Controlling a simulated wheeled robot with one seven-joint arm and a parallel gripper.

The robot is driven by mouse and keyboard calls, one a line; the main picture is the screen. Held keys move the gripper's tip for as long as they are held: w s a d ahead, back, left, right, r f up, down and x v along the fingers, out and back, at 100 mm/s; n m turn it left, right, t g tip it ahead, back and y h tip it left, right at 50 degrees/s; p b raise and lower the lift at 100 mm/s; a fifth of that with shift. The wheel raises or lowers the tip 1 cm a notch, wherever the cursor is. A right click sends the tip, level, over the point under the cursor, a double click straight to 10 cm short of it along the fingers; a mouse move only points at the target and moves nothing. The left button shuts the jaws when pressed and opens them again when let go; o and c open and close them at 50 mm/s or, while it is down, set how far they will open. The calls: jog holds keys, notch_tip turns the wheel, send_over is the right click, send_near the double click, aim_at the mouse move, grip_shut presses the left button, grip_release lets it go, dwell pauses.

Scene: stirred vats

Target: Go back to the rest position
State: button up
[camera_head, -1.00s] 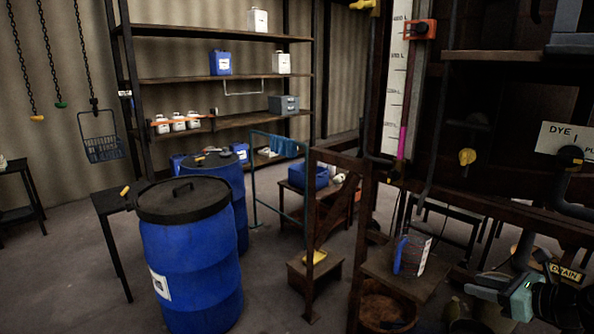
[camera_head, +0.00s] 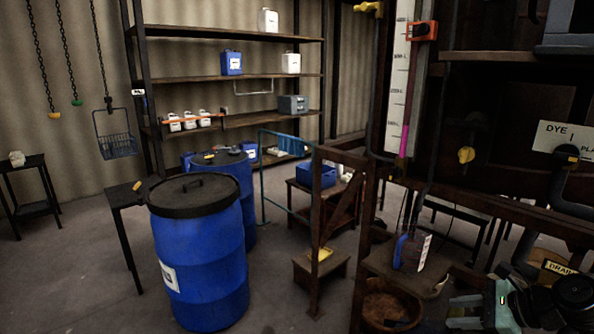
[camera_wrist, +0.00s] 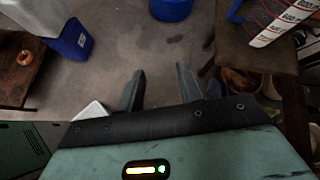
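My gripper (camera_head: 462,312) is at the lower right of the head view, partly cut off by the bottom edge. In the wrist view its two dark fingers (camera_wrist: 160,88) stand apart with only floor between them, so it is open and empty. A jug with a blue handle and a white marked face (camera_head: 412,252) stands on a low wooden stand (camera_head: 377,262), left of and above my gripper in the picture. My gripper touches nothing that I can see.
A lidded blue drum (camera_head: 203,262) stands left of centre, with a second drum (camera_head: 230,172) behind it. A wooden step (camera_head: 318,272) and a rusty bowl (camera_head: 390,310) are on the floor side. A DRAIN sign (camera_head: 560,268) is close at the right.

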jog(key=s+a+n+g+h, duration=0.4)
jog(key=s+a+n+g, duration=0.4)
jog(key=a+n, duration=0.55)
jog(key=s+a+r+n+h, duration=0.1)
jog(key=s+a+r+n, duration=0.3)
jog(key=n, duration=0.5)
jog(key=s+a+r+n+h, duration=0.2)
jog(key=s+a+r+n, duration=0.3)
jog(key=s+r+n, duration=0.4)
jog(key=shift+s+a+r+t, duration=0.3)
jog(key=shift+r, duration=0.45)
jog(key=shift+w, duration=0.1)
jog(key=shift+c, duration=0.2)
